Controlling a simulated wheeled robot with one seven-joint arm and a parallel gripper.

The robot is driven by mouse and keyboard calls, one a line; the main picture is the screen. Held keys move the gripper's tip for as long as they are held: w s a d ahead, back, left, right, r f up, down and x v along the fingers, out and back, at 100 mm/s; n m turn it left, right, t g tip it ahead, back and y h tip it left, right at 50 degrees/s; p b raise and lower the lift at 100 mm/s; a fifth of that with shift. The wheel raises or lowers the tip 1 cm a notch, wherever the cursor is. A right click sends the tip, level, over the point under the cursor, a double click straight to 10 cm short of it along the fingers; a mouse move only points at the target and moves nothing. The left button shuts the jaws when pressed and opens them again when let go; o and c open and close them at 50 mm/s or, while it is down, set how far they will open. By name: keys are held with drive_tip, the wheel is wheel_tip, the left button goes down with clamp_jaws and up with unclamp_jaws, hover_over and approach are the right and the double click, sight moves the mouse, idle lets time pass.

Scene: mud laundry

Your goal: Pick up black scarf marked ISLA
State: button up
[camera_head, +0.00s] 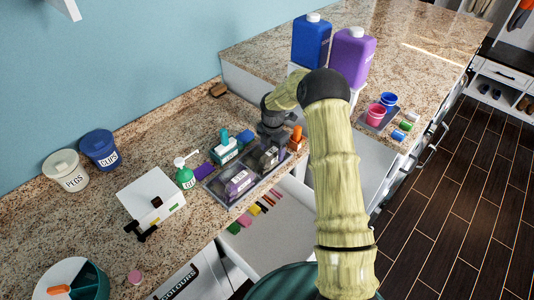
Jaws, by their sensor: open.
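A grey divided tray (214,190) sits on the granite counter. Its right part holds a dark folded item with a pale label (268,158), possibly the black scarf; the lettering is too small to read. The tray's left part holds a purple item with a white label (237,184). My gripper (272,141) is open, pointing down over the back right of the tray, close above the dark item. I cannot tell whether it touches that item. My arm comes in from the lower right.
An orange item (296,138) stands right of the tray. A teal-and-white box (225,151) and a green pump bottle (185,175) stand left of it. An open drawer (265,240) is below. Blue (311,42) and purple (351,57) jugs stand behind my arm.

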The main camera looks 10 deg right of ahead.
drive_tip(key=shift+f, duration=0.7)
drive_tip(key=c, duration=1.1)
drive_tip(key=shift+c, duration=0.2)
wheel_tip(320, 180, up, 10)
drive_tip(key=b, duration=0.3)
